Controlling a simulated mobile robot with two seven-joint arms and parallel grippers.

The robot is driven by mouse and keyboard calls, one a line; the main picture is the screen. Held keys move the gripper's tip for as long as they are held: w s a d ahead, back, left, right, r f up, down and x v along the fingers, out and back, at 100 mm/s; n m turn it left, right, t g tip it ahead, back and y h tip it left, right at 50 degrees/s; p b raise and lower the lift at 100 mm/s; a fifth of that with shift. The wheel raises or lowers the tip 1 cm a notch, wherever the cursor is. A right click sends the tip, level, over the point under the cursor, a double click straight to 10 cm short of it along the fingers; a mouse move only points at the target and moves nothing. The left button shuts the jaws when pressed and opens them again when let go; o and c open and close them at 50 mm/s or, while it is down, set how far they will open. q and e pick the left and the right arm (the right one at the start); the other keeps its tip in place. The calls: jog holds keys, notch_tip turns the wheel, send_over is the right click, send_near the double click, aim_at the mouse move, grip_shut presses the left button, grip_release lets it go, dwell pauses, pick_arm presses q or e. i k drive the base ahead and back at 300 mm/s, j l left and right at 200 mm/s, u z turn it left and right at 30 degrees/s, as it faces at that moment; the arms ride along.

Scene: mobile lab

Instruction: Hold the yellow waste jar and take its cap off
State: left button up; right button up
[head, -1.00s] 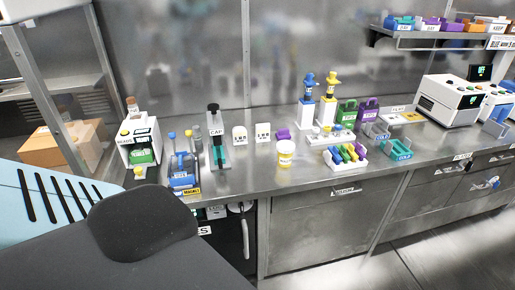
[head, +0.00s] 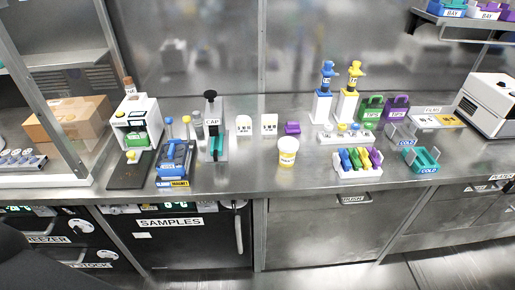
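The yellow waste jar (head: 287,158) stands upright near the front edge of the steel bench, right of the middle. It has a pale lid (head: 288,144) on top and a yellow band around its lower body. No gripper touches it. Neither of my grippers shows in the head view. Only a dark piece of my own body shows at the lower left edge.
On the steel bench (head: 230,181), a capper stand (head: 212,125) and a blue magnet rack (head: 175,160) stand left of the jar.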

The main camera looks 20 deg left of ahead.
aim_at(285, 159)
jog(key=i+l+u, duration=0.25)
jog(key=u, duration=0.2)
jog(key=i+l+u, duration=0.2)
jog(key=l+u, duration=0.25)
jog(key=i+l+u, duration=0.15)
jog(key=l+u, duration=0.2)
jog(key=i+l, duration=0.05)
jog(key=l, duration=0.05)
